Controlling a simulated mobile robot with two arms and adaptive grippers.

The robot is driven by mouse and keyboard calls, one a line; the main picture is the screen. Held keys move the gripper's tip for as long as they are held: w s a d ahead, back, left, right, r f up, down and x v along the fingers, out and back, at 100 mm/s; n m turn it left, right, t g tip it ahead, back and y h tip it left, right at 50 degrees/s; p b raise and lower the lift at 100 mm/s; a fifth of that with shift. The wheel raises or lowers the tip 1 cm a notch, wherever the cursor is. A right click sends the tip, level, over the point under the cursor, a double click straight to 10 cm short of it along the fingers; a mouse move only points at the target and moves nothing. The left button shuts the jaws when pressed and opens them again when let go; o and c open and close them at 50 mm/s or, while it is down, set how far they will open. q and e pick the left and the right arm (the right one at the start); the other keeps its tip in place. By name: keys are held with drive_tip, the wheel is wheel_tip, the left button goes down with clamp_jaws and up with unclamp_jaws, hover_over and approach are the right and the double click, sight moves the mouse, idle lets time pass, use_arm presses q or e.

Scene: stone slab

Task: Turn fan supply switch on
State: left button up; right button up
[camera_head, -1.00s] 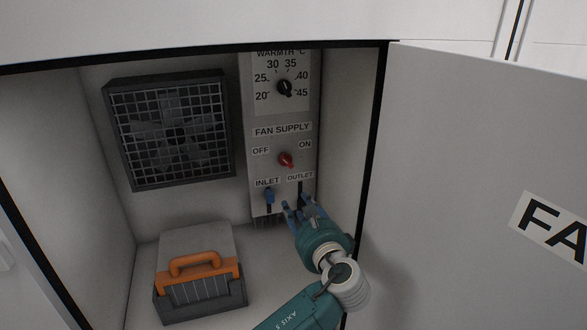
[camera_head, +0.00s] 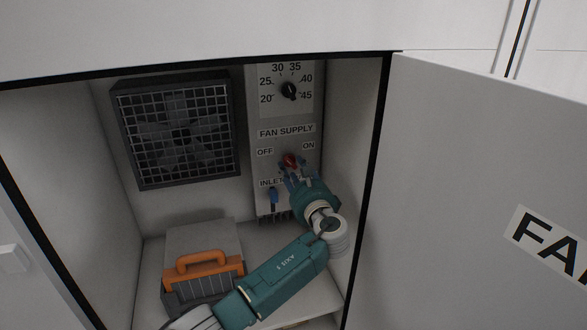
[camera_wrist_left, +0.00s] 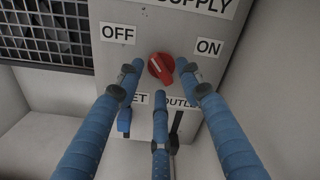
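The fan supply switch is a red rotary knob (camera_head: 290,160) on the grey control panel, between the OFF label (camera_head: 265,152) and the ON label (camera_head: 308,146). In the left wrist view the knob (camera_wrist_left: 161,68) shows a pale mark at its upper left, toward OFF. My left gripper (camera_head: 296,173) is just below and in front of the knob. Its blue fingers (camera_wrist_left: 160,85) are spread open around the knob's lower side, with no grip on it visible. The OUTLET switch below is partly hidden by the fingers. My right gripper is not in view.
A black warmth dial (camera_head: 289,90) sits above. A blue INLET lever (camera_head: 273,196) is below left. A fan grille (camera_head: 180,130) is on the back wall, and a grey box with an orange handle (camera_head: 209,264) stands on the floor. An open door (camera_head: 470,180) is at right.

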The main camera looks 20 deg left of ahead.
use_arm(q)
drive_tip(key=shift+c, duration=0.5)
clamp_jaws()
